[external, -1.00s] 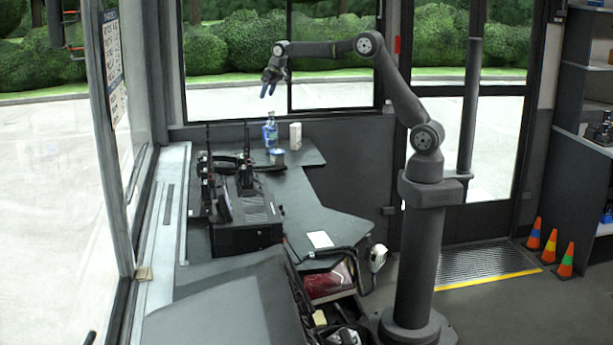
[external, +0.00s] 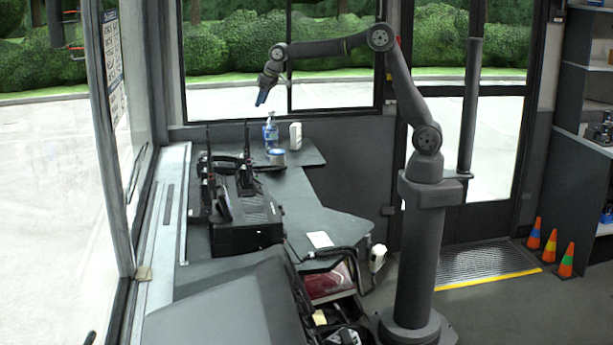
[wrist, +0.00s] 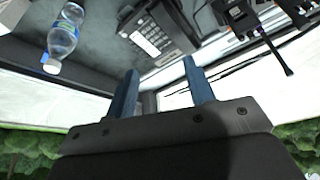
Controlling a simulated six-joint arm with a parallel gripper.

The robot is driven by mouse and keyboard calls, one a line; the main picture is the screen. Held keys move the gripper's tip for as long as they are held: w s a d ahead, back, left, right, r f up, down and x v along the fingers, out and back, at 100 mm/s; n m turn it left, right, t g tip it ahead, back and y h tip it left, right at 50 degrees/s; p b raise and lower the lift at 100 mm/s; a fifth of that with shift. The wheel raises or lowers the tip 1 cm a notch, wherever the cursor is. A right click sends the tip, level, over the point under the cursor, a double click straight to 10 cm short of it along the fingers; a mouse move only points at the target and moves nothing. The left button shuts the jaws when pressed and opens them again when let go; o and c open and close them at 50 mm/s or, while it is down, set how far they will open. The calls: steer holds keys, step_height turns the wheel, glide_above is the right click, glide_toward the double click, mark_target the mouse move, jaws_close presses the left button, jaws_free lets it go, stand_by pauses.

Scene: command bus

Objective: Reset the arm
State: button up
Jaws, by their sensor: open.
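My gripper (external: 262,98) hangs in the air above the far end of the desk, near the window, with its fingers pointing down and to the left. In the wrist view the two blue fingers of my gripper (wrist: 161,82) are apart, with nothing between them. My arm is raised and bent, reaching left from its base column. The gripper is above and a little left of the clear bottle with a blue label (external: 270,134), and is not touching it.
A white box (external: 295,136) and a small tin (external: 277,157) stand by the bottle. Handheld radios (external: 208,185) and a black console (external: 246,228) occupy the desk. The wrist view shows a desk phone (wrist: 158,32). Cones (external: 549,246) stand on the right floor.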

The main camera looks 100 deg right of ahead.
steer(key=s+a+n, duration=0.2)
steer(key=a, duration=1)
steer(key=s+a+n+y, duration=0.1)
steer(key=s+a+n, duration=0.1)
steer(key=a, duration=1)
steer(key=shift+y, duration=0.3)
